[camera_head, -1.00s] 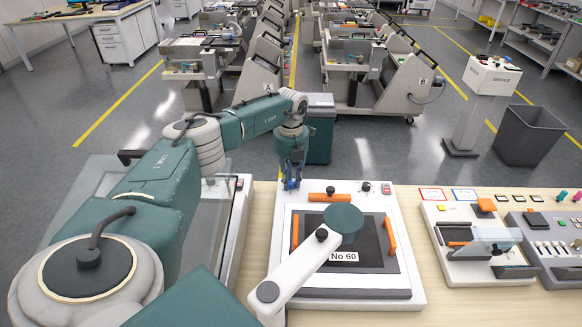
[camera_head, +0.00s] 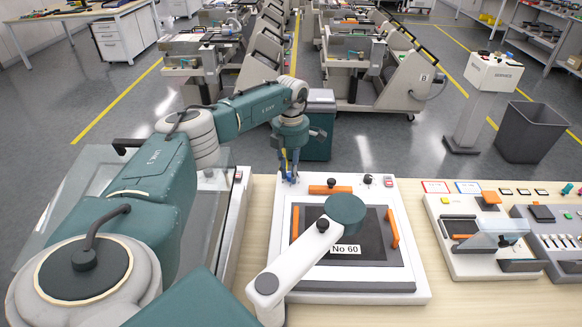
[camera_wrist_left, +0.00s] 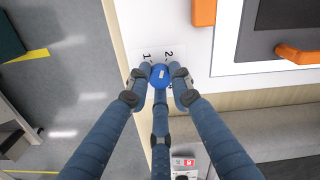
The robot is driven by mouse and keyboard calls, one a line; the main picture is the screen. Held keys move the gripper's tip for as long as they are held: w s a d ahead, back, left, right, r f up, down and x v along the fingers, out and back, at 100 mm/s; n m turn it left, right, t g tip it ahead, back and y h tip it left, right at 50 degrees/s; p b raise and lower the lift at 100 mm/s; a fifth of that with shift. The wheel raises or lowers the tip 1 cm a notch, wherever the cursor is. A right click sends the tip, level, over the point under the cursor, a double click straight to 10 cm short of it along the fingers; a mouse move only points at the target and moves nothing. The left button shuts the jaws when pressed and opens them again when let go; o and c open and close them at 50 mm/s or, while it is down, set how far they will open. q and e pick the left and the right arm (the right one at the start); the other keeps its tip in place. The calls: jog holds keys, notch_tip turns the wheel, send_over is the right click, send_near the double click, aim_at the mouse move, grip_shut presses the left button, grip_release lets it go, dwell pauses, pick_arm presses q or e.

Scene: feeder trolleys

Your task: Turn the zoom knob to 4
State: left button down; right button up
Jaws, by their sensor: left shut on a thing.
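The zoom knob (camera_wrist_left: 160,75) is a small blue round knob with a pale mark on top. It sits on the white top of the scanner-like device labelled No 60 (camera_head: 277,230), near its far left corner. Printed digits 1 and 2 show beside the knob in the left wrist view; other digits are hidden. My left gripper (camera_wrist_left: 159,79) is shut on the knob, its dark blue fingers around it. In the head view the left gripper (camera_head: 289,176) reaches down to that corner, and the fingers largely hide the knob. My right gripper is not in view.
An orange handle (camera_head: 330,190) lies just right of the knob, with a small dark knob and a red switch (camera_head: 388,181) beyond. Other devices (camera_head: 478,240) stand on the bench to the right. A clear panel (camera_head: 90,190) is at left.

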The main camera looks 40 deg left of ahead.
pick_arm(q)
jog(key=m+b, duration=0.1)
jog(key=m, duration=0.5)
jog(key=shift+a, duration=0.1)
jog(key=m+b, duration=0.1)
jog(key=m, duration=0.6)
jog(key=shift+r+m, duration=0.1)
jog(key=shift+m, duration=0.2)
jog(key=m+b, duration=0.1)
jog(key=m, duration=0.5)
jog(key=shift+w, duration=0.1)
jog(key=m, duration=0.6)
jog(key=shift+w+r, duration=0.1)
jog(key=shift+r, duration=0.05)
jog(key=shift+m, duration=0.3)
jog(key=c, duration=1.7)
grip_release()
jog(key=shift+o, duration=0.8)
jog(key=shift+b, duration=0.3)
